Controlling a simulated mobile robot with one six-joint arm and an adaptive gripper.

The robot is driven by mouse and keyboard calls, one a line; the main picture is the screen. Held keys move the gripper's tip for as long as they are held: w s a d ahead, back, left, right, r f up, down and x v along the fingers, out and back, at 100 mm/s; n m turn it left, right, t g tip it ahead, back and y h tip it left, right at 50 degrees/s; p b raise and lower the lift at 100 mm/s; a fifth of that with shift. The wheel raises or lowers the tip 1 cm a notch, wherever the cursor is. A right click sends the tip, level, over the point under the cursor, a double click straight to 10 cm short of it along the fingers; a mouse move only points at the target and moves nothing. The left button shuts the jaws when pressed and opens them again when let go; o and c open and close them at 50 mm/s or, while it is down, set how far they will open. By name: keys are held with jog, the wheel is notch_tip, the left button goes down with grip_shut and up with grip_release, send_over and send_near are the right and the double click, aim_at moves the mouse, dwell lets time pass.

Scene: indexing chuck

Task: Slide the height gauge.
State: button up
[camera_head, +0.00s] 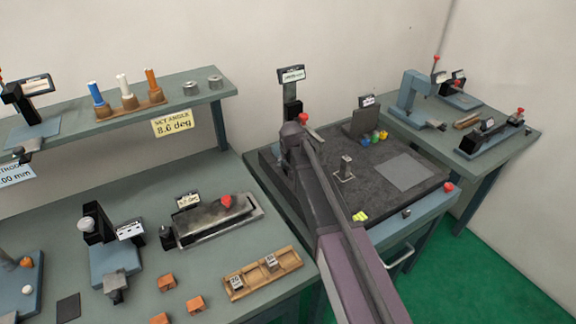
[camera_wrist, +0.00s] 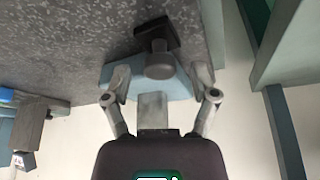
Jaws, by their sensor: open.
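The height gauge (camera_head: 292,97) stands upright at the back left of the dark granite surface plate (camera_head: 325,160). It has a dark column with a small display on top, and a red knob shows near its foot. My arm hides its lower part in the head view, and my gripper itself cannot be made out there. In the wrist view my gripper (camera_wrist: 160,77) is open, its two fingers spread on either side of a dark cylindrical knob on a square base (camera_wrist: 159,60). The fingers look apart from it. I cannot tell whether this piece belongs to the height gauge.
A left bench holds a vise-like fixture (camera_head: 215,222) and a wooden tray (camera_head: 262,273). A right bench (camera_head: 520,137) carries more instruments. Green floor (camera_head: 500,270) is open.

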jog(key=shift+c, duration=0.2)
grip_shut()
jog(key=shift+w, duration=0.15)
